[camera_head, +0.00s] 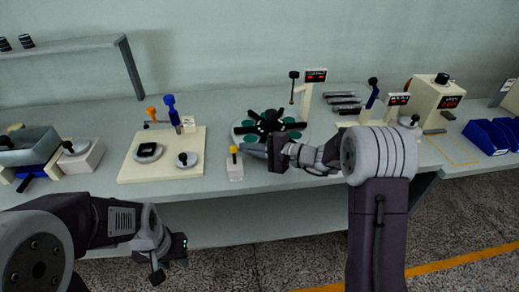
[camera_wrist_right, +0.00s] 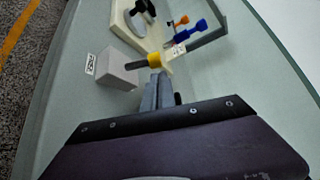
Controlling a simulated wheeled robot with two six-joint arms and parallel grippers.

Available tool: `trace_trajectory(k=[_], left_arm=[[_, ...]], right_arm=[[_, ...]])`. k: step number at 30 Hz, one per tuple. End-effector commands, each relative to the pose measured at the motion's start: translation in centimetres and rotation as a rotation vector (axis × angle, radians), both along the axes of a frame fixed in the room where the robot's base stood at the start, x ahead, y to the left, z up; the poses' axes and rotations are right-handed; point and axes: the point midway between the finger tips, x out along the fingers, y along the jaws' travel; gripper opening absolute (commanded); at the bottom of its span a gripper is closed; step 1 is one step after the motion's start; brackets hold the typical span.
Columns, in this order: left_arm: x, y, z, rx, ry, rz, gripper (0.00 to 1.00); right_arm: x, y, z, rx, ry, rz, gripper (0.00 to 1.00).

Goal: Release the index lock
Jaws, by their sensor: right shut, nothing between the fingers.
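The index lock (camera_head: 235,168) is a small pale block with a lever (camera_head: 234,153) that has a yellow part, left of the round green-and-black indexing table (camera_head: 268,125). My left gripper (camera_head: 171,270) hangs open and empty in front of the table edge.
A cream board (camera_head: 190,143) with round fixtures and orange and blue handles stands left of the lock. A post with a red display (camera_head: 315,76) stands behind the indexing table. Blue bins (camera_head: 490,135) are far right. The bench front between board and lock is clear.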

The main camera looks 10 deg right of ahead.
Motion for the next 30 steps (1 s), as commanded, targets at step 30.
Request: trace_trajectory(k=[30], left_arm=[[0.0,0.0,-4.3,0.000,0.000,0.000,0.36]], right_arm=[[0.6,0.5,-0.4,-0.001,-0.099,0.000,0.00]])
